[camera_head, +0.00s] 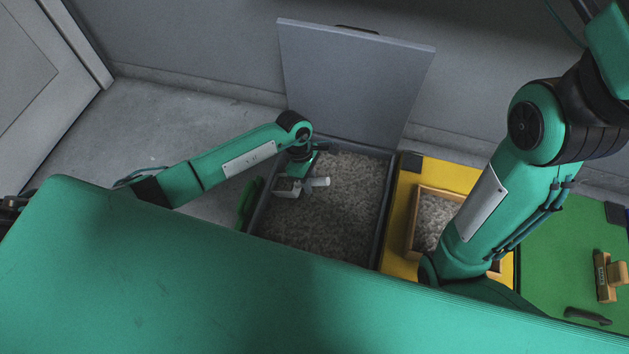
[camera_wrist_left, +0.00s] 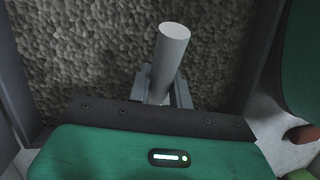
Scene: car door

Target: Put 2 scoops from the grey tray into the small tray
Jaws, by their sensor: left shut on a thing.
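The grey tray (camera_head: 385,200) is a large dark bin full of grey-brown granules (camera_head: 335,230), which also fill much of the left wrist view (camera_wrist_left: 90,50). My left gripper (camera_head: 307,184) is over its left side, shut on the white cylindrical handle (camera_head: 321,182) of the scoop. The handle stands out between the fingers in the left wrist view (camera_wrist_left: 168,60). A light grey boxy part (camera_head: 287,190) beside the gripper looks like the scoop's bowl; its contents are unclear. The small wooden tray (camera_head: 411,222) holds pale granules and is partly hidden by my right arm. My right gripper is out of sight.
A grey lid (camera_head: 355,80) stands raised behind the bin. A yellow surface (camera_head: 398,235) bears the small tray. A green surface (camera_head: 560,240) to the right holds a wooden brush-like object (camera_head: 606,278) and a dark curved object (camera_head: 588,316). My green body blocks the foreground.

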